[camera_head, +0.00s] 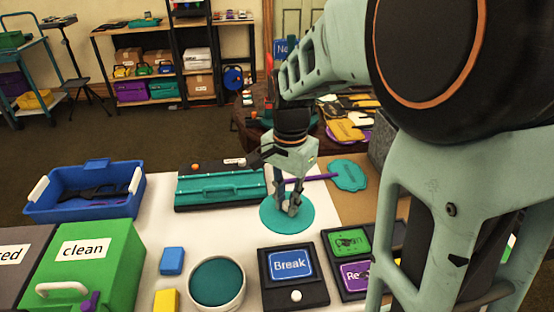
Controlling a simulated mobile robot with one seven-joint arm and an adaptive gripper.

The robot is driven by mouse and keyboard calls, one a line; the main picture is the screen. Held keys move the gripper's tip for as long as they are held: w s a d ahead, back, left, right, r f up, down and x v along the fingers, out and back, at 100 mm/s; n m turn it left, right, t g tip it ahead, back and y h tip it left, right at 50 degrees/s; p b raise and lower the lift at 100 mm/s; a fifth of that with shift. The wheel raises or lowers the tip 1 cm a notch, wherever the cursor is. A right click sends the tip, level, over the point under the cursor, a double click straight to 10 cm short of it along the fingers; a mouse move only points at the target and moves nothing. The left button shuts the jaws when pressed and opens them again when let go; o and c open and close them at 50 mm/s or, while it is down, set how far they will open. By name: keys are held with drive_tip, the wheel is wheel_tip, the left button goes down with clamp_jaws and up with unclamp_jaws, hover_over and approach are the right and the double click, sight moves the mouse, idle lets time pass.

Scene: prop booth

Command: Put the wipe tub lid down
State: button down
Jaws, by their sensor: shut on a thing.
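The wipe tub lid (267,217) looks like a flat, round teal disc over the white table top. My gripper (291,208) points down onto its middle with the fingers shut on it; the exact grip is partly hidden by the fingers. The lid looks level and low over the table, but I cannot tell whether it touches the surface. A round white tub (239,295) with a teal inside stands in front and to the left of the lid, apart from it.
A black box with a blue "Break" panel (290,264) lies in front of the lid. A teal case (220,188) is behind left, a teal paddle (349,175) behind right. Blue (172,261) and yellow (167,300) blocks, a green "clean" box (120,265) and a blue bin (70,207) stand left.

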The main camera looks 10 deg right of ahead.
drive_tip(key=w+f, duration=0.1)
drive_tip(key=w, duration=0.1)
drive_tip(key=w+d+f, duration=0.1)
drive_tip(key=w+d, duration=0.1)
drive_tip(key=w, duration=0.1)
drive_tip(key=shift+w+f, duration=0.3)
drive_tip(key=shift+f, duration=0.1)
drive_tip(key=w+f, duration=0.1)
drive_tip(key=w+d+f, duration=0.1)
drive_tip(key=w+f, duration=0.1)
drive_tip(key=w+f+b, duration=0.1)
drive_tip(key=f, duration=0.1)
drive_tip(key=shift+w+d, duration=0.25)
drive_tip(key=shift+w+d+f, duration=0.1)
drive_tip(key=shift+w+f, duration=0.15)
drive_tip(key=shift+f, duration=0.2)
drive_tip(key=shift+w+f+b, duration=0.15)
drive_tip(key=shift+f+b, duration=0.3)
drive_tip(key=shift+f, duration=1.15)
drive_tip(key=shift+f, duration=0.2)
drive_tip(key=c, duration=1.9)
unclamp_jaws()
drive_tip(key=shift+o, duration=0.4)
